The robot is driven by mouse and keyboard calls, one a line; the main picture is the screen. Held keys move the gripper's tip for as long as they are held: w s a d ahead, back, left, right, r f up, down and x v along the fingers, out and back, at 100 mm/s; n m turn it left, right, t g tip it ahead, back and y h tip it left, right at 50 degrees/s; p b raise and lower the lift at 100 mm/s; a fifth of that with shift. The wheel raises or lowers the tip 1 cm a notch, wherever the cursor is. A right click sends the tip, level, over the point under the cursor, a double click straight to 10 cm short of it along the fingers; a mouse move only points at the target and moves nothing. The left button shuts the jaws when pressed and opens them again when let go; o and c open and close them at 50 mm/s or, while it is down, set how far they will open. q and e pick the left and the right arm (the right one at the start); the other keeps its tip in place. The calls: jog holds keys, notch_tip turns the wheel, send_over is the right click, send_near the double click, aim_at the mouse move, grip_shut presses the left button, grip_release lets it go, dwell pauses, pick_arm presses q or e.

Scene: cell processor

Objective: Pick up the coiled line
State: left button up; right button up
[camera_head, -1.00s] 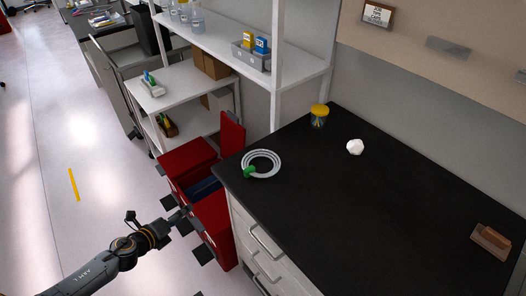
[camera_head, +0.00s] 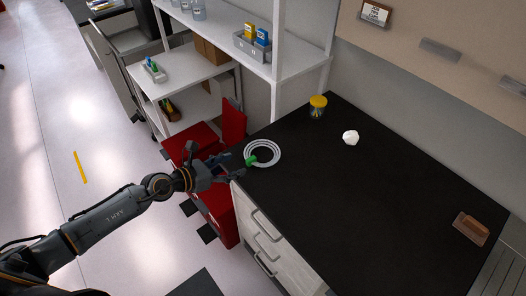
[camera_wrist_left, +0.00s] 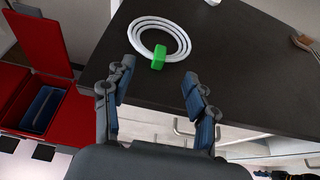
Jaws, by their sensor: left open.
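The coiled line (camera_head: 264,151) is a white ring of tubing with a green clip (camera_head: 251,160) on its near side. It lies flat on the black worktop (camera_head: 330,190), close to the corner. In the left wrist view the coiled line (camera_wrist_left: 177,31) is beyond the fingertips, with the green clip (camera_wrist_left: 159,57) facing me. My left gripper (camera_head: 232,168) is open and empty at the worktop's edge, just left of the coil and apart from it. In the left wrist view its two fingers (camera_wrist_left: 158,85) are spread wide.
A red bin (camera_wrist_left: 42,85) with an open lid stands left of the worktop. A yellow-lidded jar (camera_head: 317,106), a white lump (camera_head: 350,137) and a brown block (camera_head: 471,228) sit farther away on the worktop. White shelving (camera_head: 300,70) rises behind. The worktop's middle is clear.

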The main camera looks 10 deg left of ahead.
aim_at(243, 166)
pick_arm(q)
jog(key=x, duration=0.5)
jog(key=shift+w+a+f, duration=0.1)
jog(key=shift+w+a, duration=0.1)
jog(key=shift+w, duration=0.2)
jog(key=shift+s, duration=0.15)
jog(key=shift+c, duration=1.2)
grip_shut()
